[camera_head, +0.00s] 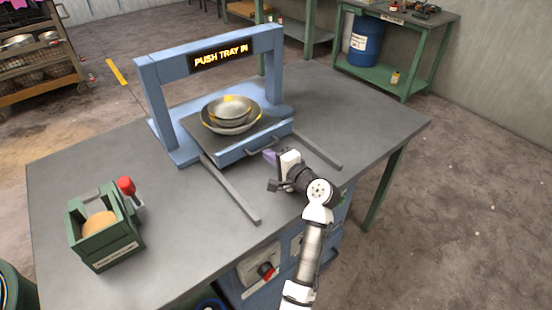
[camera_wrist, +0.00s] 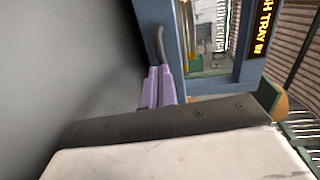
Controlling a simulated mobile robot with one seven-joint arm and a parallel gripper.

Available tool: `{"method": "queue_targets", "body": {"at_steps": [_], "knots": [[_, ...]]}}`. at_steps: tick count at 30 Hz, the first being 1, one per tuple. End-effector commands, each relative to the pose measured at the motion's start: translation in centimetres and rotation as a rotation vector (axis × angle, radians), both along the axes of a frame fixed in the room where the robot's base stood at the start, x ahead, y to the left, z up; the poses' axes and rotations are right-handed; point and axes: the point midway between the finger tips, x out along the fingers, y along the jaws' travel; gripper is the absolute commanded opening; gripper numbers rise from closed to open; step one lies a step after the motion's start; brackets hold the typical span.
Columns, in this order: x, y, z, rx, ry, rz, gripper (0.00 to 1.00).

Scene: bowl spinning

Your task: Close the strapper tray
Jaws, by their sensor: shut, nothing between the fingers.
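The strapper (camera_head: 156,103) is a blue frame with an arch, standing on the table; its sign (camera_head: 221,55) reads "PUSH TRAY IN". The strapper tray (camera_head: 226,157) is dark with a blue front and juts out of the arch toward me. Stacked bowls (camera_head: 231,112) with yellow marks sit on it. A dark handle (camera_head: 263,147) is on the tray front; it also shows in the wrist view (camera_wrist: 160,45). My gripper (camera_head: 269,155) is shut with nothing held, its purple fingers (camera_wrist: 158,88) close to the handle. I cannot tell whether they touch it.
Two grey rails (camera_head: 232,190) (camera_head: 319,150) lie along the table on either side of the tray. A green box (camera_head: 104,228) with a red-knobbed lever (camera_head: 127,186) stands at the left. The table's right part (camera_head: 370,115) is clear.

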Motion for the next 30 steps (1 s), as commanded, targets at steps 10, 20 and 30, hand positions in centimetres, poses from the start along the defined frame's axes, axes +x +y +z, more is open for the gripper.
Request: {"method": "queue_targets", "body": {"at_steps": [10,20,30], "knots": [[0.3,0.2,0.0,0.001,-0.001,0.000,0.00],[3.9,2.9,0.0,0.000,0.000,0.000,0.00],[4.0,2.9,0.2,0.000,-0.004,-0.001,0.00]]}}
